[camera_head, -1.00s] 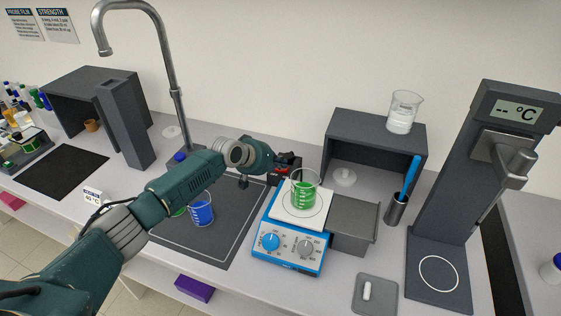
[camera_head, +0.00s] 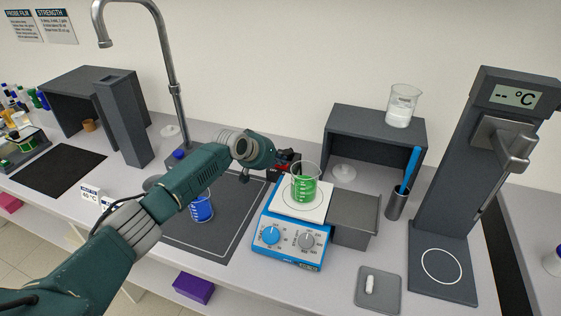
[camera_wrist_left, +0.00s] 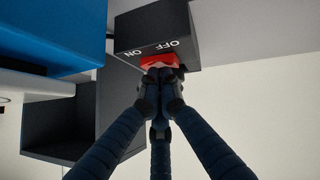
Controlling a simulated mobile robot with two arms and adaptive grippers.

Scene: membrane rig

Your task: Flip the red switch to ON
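The red switch (camera_wrist_left: 152,60) sits on a dark box (camera_wrist_left: 150,28) marked ON and OFF in the left wrist view. My left gripper (camera_wrist_left: 160,76) has its fingers drawn together at the switch, and they hide part of it. The tips look to be touching the red piece, but I cannot be sure. The switch position cannot be told. In the head view the dark box (camera_head: 289,156) shows behind the blue stirrer, largely hidden by my left wrist. My right gripper is not in view.
The blue hotplate stirrer (camera_head: 290,240) carries a beaker of green liquid (camera_head: 304,187) just right of my left wrist. A beaker of blue liquid (camera_head: 202,209) stands below my forearm. A grey shelf box (camera_head: 375,128) and a faucet (camera_head: 172,70) stand behind.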

